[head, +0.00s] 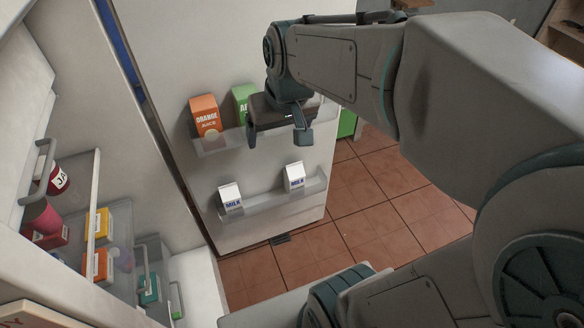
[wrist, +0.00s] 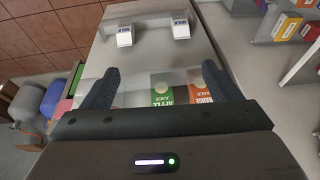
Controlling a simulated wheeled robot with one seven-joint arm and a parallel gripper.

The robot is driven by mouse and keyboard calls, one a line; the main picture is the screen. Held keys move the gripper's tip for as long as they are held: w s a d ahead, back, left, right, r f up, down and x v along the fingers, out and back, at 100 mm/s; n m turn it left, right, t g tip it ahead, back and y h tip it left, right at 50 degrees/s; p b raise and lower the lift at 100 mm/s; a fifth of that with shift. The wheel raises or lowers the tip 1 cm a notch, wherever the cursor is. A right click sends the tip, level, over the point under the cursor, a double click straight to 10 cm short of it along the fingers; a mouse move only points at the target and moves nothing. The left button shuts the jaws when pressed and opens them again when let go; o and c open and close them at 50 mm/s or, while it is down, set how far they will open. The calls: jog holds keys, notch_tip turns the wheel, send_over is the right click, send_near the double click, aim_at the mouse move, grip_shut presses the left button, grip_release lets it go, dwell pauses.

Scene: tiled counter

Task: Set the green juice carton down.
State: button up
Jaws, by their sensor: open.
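The green juice carton (head: 241,98) stands upright in the upper shelf of the open fridge door, right beside the orange juice carton (head: 205,117). My arm partly covers it in the head view. In the wrist view the green carton (wrist: 162,91) lies between my open fingers in the picture, with the orange carton (wrist: 199,90) to its right. My gripper (head: 277,138) is open and empty in front of the upper shelf. The wrist view shows its two fingers spread (wrist: 162,90), with no visible contact on the carton.
The lower door shelf (head: 262,203) holds two white milk cartons (head: 230,198), (head: 295,176). The fridge interior at left has shelves with a red jar (head: 58,179) and yellow and orange boxes (head: 98,224). Tiled floor (head: 370,205) lies right of the door.

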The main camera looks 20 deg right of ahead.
jog(key=s+f, duration=0.3)
jog(key=s, duration=0.6)
jog(key=shift+f+h, duration=0.3)
